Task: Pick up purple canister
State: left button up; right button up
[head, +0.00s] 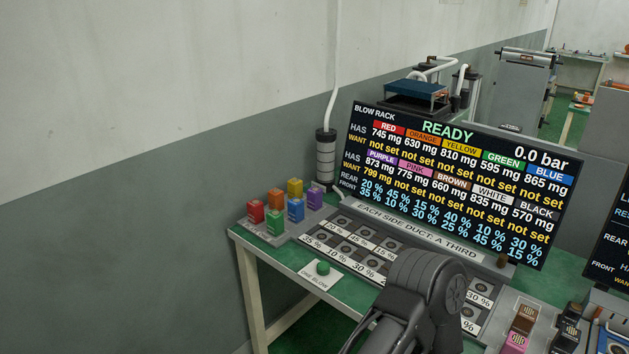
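The purple canister (315,199) stands upright at the right end of a group of coloured canisters, at the back left of the green table. The blue canister (296,209) is close to its left and front, and the yellow canister (294,188) is close behind it on the left. A dark part of one of my arms rises from the bottom edge, to the right of and in front of the canister, well apart from it. I cannot make out fingertips of either gripper.
Red (256,212), orange (276,200) and green (275,223) canisters share the group. A grey ribbed cylinder (326,158) stands behind the purple one. The blow rack screen (459,180) stands to the right, behind a panel of round ports (347,247). A green button (323,268) is in front.

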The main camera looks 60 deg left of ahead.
aim_at(313, 194)
jog(key=k+j, duration=0.15)
jog(key=j, duration=0.3)
jog(key=k+j, duration=0.1)
jog(key=j, duration=0.3)
jog(key=k+j, duration=0.15)
jog(key=j, duration=0.3)
jog(key=k+j, duration=0.1)
jog(key=j, duration=0.3)
jog(key=k+j, duration=0.15)
jog(key=j, duration=0.3)
